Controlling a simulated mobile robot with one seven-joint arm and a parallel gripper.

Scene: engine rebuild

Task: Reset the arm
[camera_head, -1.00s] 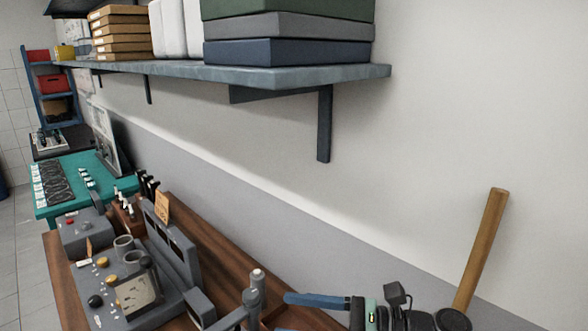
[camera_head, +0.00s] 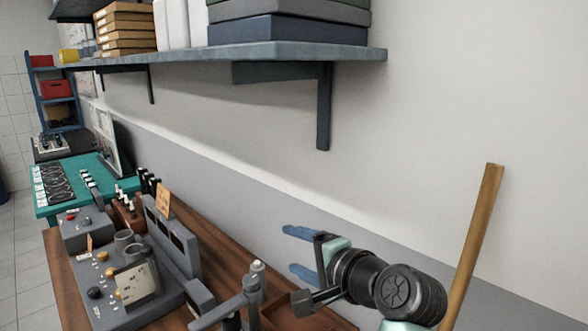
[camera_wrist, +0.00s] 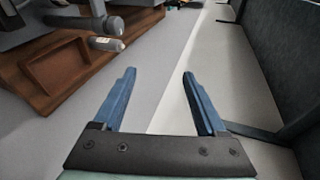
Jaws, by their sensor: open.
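My gripper (camera_head: 297,253) has two blue fingers and shows at the lower middle of the head view, in front of the wall and above the right end of the wooden bench. In the wrist view my gripper (camera_wrist: 158,95) has its fingers spread wide apart with nothing between them. The pale wall and floor-like grey band lie beyond the fingertips. My arm's dark, round wrist joints show to the right of the fingers in the head view.
A wooden bench (camera_head: 203,232) carries a grey machine (camera_head: 125,270) with knobs. A grey shelf (camera_head: 290,57) with boxes hangs above. A wooden handle (camera_head: 474,240) stands at the right, partly behind my arm. A teal table (camera_head: 62,207) is farther left. The wall space under the shelf is clear.

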